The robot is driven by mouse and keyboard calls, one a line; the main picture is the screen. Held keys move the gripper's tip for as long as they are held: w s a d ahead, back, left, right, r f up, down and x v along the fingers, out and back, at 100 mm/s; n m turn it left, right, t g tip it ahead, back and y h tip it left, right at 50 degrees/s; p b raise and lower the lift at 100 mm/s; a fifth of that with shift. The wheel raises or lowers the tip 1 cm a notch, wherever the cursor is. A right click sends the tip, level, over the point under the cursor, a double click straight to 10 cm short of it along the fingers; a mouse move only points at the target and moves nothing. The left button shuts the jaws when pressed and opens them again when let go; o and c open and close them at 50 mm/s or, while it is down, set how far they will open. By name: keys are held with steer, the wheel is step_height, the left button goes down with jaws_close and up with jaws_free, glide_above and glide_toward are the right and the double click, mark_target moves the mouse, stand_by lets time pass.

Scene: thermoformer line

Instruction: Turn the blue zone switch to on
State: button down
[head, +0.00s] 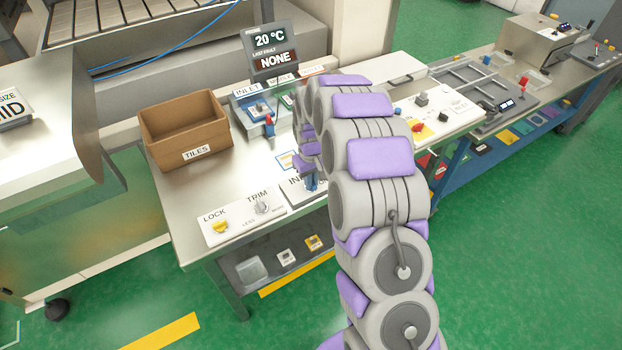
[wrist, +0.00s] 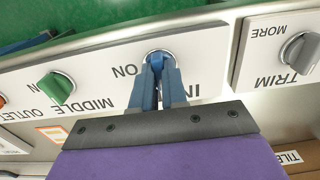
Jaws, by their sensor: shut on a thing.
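The blue zone switch (wrist: 157,56) is a round knob on a white panel (wrist: 205,45) in the wrist view, beside lettering that starts "IN". An "ON" mark stands to its left in that view. My gripper (wrist: 160,72) is shut on the blue knob, with one finger on each side. The fingers cover part of the knob, so its exact angle is hard to tell. In the head view, my gripper (head: 309,184) is down at the front panel and my arm hides most of that area.
A green switch (wrist: 56,87) sits left of the blue one, and a grey TRIM knob (wrist: 300,52) sits right. In the head view, a TILES box (head: 186,130) stands on the bench behind the LOCK and TRIM panel (head: 240,222). A display (head: 272,50) reads 20 °C.

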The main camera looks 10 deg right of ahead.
steer(key=m+p, duration=0.1)
steer(key=m, duration=0.3)
steer(key=shift+s+m+p, duration=0.1)
steer(key=shift+m+p, duration=0.2)
steer(key=shift+p, duration=0.1)
steer(key=m+p, duration=0.1)
steer(key=m, duration=0.3)
steer(key=shift+m, duration=0.3)
steer(key=m+p, duration=0.1)
steer(key=m, duration=0.3)
steer(key=shift+m, duration=0.3)
steer(key=shift+m+p, duration=0.35)
steer(key=shift+m, duration=1.75)
steer(key=c, duration=1.2)
jaws_free()
steer(key=shift+o, duration=0.2)
